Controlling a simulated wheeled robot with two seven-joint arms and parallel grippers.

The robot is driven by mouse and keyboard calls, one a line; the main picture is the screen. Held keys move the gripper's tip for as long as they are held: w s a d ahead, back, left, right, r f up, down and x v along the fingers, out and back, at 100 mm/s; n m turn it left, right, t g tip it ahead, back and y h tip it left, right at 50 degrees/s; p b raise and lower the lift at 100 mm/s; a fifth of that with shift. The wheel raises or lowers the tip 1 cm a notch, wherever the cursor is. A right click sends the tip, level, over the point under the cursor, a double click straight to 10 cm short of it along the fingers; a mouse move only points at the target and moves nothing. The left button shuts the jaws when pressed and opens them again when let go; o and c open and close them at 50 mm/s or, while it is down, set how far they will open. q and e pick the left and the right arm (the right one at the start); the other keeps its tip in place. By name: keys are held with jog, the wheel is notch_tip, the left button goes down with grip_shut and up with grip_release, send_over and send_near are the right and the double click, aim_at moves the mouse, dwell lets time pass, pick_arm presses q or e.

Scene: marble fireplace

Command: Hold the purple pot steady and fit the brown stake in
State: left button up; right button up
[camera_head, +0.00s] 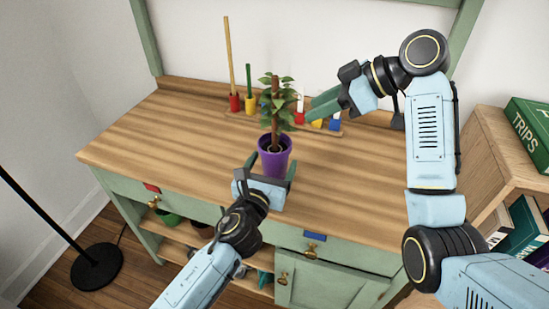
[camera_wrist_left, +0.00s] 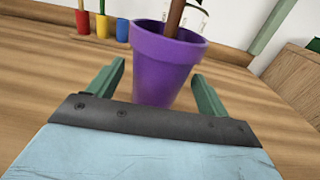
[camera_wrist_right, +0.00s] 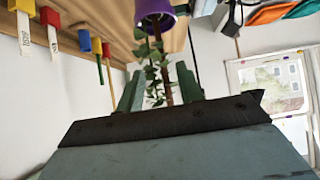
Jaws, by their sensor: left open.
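The purple pot (camera_head: 275,157) stands upright on the wooden top, holding a leafy green plant (camera_head: 270,115). A thick brown stake (camera_head: 275,88) rises among the leaves; its foot inside the pot is partly hidden. My left gripper (camera_head: 274,166) is open, one finger on each side of the pot's near side. The left wrist view shows the pot (camera_wrist_left: 165,70) between the fingers, with visible gaps. My right gripper (camera_head: 310,109) is open and empty, right of the foliage. In the right wrist view, stake (camera_wrist_right: 165,65) and leaves appear beyond its fingers.
Behind the pot is a rack of coloured blocks, including a red one (camera_head: 235,103) with a tall tan stick and a yellow one (camera_head: 250,105) with a green stick. Labelled blocks stand near my right gripper. The wooden top (camera_head: 160,140) is clear at left and front right.

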pick_arm(q)
jog(key=shift+x, duration=1.25)
jog(key=shift+c, duration=0.2)
